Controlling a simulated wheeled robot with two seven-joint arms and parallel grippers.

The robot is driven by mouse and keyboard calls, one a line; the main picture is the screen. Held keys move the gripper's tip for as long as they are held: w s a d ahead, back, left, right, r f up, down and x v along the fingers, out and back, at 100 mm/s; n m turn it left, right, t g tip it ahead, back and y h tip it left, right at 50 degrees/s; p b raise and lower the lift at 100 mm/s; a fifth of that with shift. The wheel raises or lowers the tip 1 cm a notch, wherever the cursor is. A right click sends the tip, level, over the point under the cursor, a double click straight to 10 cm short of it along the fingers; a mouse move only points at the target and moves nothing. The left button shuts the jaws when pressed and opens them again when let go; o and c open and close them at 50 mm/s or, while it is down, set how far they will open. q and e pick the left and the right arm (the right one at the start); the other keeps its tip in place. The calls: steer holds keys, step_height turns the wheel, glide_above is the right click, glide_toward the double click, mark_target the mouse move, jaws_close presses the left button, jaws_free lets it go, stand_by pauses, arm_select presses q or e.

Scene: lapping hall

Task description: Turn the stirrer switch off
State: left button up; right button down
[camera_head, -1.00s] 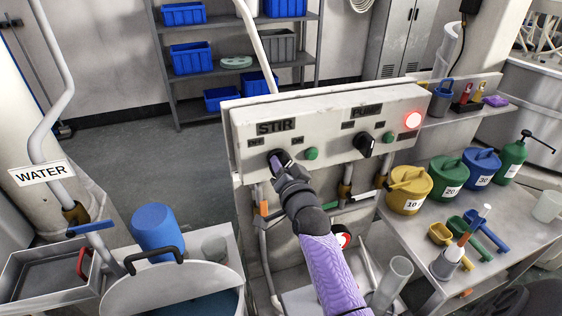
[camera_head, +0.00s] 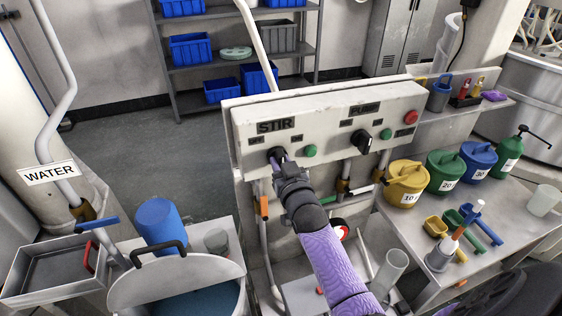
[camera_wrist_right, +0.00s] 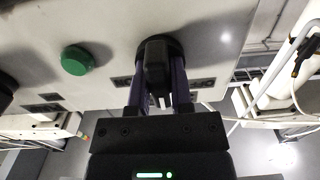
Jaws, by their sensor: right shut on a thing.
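The control panel (camera_head: 335,108) stands in the middle of the head view, with a STIR label (camera_head: 275,127) at its left end. The black stirrer switch (camera_wrist_right: 157,68) is below that label and mostly hidden in the head view by my right gripper (camera_head: 279,157). In the wrist view its knob stands between the two purple fingers, which are shut on it. A green button (camera_head: 310,151) is just right of the switch. The red lamp (camera_head: 411,117) at the panel's right end is unlit. My left gripper is not in view.
The pump switch (camera_head: 362,140) sits further right on the panel. A table at right holds yellow (camera_head: 407,184), green (camera_head: 444,172) and blue (camera_head: 478,160) cans. A vat (camera_head: 180,290) and a water pipe stand at lower left. Pipes run below the panel.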

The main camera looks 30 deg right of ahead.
stand_by(0.5)
steer(key=c, duration=0.5)
jaws_free()
steer(key=v, duration=1)
steer(key=shift+d, duration=0.1)
